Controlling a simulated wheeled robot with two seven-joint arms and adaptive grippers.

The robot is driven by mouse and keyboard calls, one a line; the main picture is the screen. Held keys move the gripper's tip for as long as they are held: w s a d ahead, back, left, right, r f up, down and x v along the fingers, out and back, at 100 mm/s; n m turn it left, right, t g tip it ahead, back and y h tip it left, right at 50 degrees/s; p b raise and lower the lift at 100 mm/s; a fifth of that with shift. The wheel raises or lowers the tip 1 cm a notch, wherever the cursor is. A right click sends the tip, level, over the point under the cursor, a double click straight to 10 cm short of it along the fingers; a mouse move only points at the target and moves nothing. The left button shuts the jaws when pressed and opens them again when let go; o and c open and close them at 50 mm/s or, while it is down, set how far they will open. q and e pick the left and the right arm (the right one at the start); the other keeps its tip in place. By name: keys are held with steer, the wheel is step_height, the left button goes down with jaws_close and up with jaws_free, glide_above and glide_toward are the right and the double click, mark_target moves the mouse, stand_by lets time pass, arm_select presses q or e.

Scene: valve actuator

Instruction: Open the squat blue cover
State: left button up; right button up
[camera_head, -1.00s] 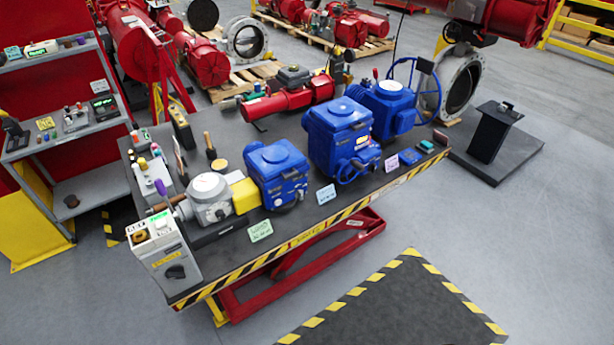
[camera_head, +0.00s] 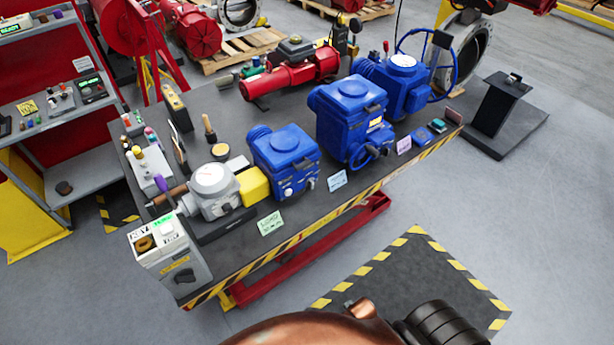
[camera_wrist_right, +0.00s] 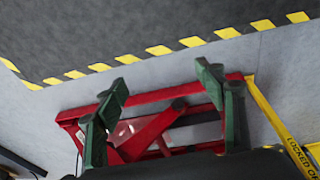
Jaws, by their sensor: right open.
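A squat blue actuator (camera_head: 284,160) with a flat blue cover (camera_head: 286,138) on top stands on the dark bench in the head view, left of a taller blue actuator (camera_head: 350,115). Its cover looks closed. My right gripper (camera_wrist_right: 162,82) shows in the right wrist view, with two green fingers wide apart and nothing between them. It faces the floor and the red lift frame (camera_wrist_right: 150,125), away from the blue covers. Neither gripper shows in the head view. A copper and black part of my own arm is at its bottom edge.
The bench (camera_head: 230,270) has a yellow-black striped front edge. A grey round-topped unit (camera_head: 212,188), a yellow block (camera_head: 252,187) and a control box (camera_head: 168,252) crowd its left end. A blue handwheel unit (camera_head: 402,85) stands right. Small cards line the front. Floor before it is open.

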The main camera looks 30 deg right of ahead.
steer(key=w+d+r+t, duration=0.1)
steer(key=w+r, duration=0.1)
steer(key=r, duration=0.8)
steer(key=w+d+r, duration=0.1)
steer(key=w+r, duration=0.1)
steer(key=r, duration=0.8)
steer(key=t+y, duration=0.2)
steer(key=t, duration=1.3)
glide_toward(304, 166)
steer(key=w, duration=0.6)
steer(key=w+p, duration=0.1)
steer(key=w, duration=0.1)
steer(key=shift+w+a+r, duration=0.15)
steer(key=shift+w+a, duration=0.15)
steer(key=shift+a, duration=0.1)
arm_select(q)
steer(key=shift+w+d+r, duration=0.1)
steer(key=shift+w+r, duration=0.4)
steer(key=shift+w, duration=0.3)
